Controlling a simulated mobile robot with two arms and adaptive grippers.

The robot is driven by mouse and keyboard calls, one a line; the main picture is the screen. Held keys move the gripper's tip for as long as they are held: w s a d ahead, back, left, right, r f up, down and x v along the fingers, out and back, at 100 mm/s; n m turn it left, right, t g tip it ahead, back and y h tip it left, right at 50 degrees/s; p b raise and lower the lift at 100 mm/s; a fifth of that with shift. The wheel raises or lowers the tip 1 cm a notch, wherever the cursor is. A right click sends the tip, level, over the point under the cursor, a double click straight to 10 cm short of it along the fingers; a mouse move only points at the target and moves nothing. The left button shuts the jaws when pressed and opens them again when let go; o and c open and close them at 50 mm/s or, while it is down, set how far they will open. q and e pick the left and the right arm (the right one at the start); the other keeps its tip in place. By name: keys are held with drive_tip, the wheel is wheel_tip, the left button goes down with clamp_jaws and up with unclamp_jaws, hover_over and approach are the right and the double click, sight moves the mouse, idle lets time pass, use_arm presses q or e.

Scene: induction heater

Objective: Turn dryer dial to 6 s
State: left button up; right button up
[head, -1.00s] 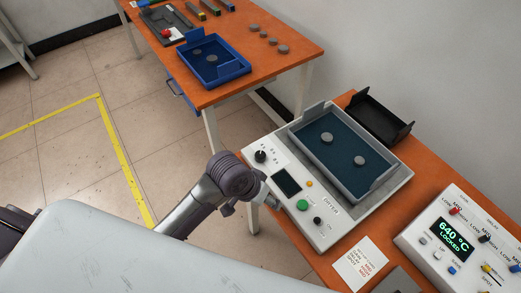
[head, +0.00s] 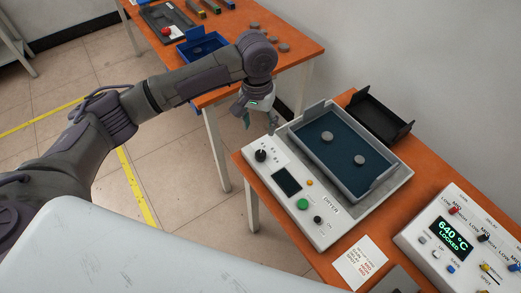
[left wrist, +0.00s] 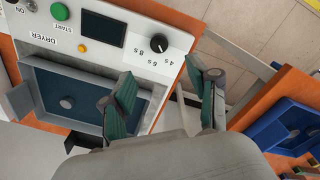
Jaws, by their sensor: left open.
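The white dryer (head: 330,229) stands on the orange table, with its black dial (head: 260,155) at the far left corner of its panel. The dial also shows in the left wrist view (left wrist: 159,43), beside the labels 4 s, 6 s and 8 s (left wrist: 143,57). I cannot tell for sure which label its mark points at. My left gripper (head: 257,121) is open and empty, above and just beyond the dial in the head view. In the left wrist view the open fingers (left wrist: 160,72) reach toward the dial from either side, apart from it. My right gripper is not in view.
Beside the dial are a dark screen (head: 287,180), an orange button (head: 310,183) and a green start button (head: 303,204). A grey tray (head: 384,190) with two discs sits on the dryer. A black tray (head: 400,133) and a heater unit reading 640 °C (head: 470,216) are nearby.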

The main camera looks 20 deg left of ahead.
sight(261, 152)
use_arm(q)
drive_tip(key=f, duration=1.2)
drive_tip(key=shift+d+f+p, duration=0.2)
drive_tip(key=shift+p, duration=0.15)
clamp_jaws()
drive_tip(key=shift+r+m+p, duration=0.2)
drive_tip(key=shift+m+p, duration=0.4)
drive_tip(key=shift+p, duration=0.1)
drive_tip(key=shift+m+p, duration=0.85)
drive_tip(key=shift+m, duration=0.25)
drive_tip(key=m+p, duration=0.1)
drive_tip(key=m, duration=0.2)
drive_tip(key=shift+m+p, duration=0.55)
drive_tip(key=shift+m, duration=0.45)
drive_tip(key=shift+f, duration=0.1)
drive_tip(key=shift+w+m, duration=0.1)
drive_tip(key=shift+m, duration=0.2)
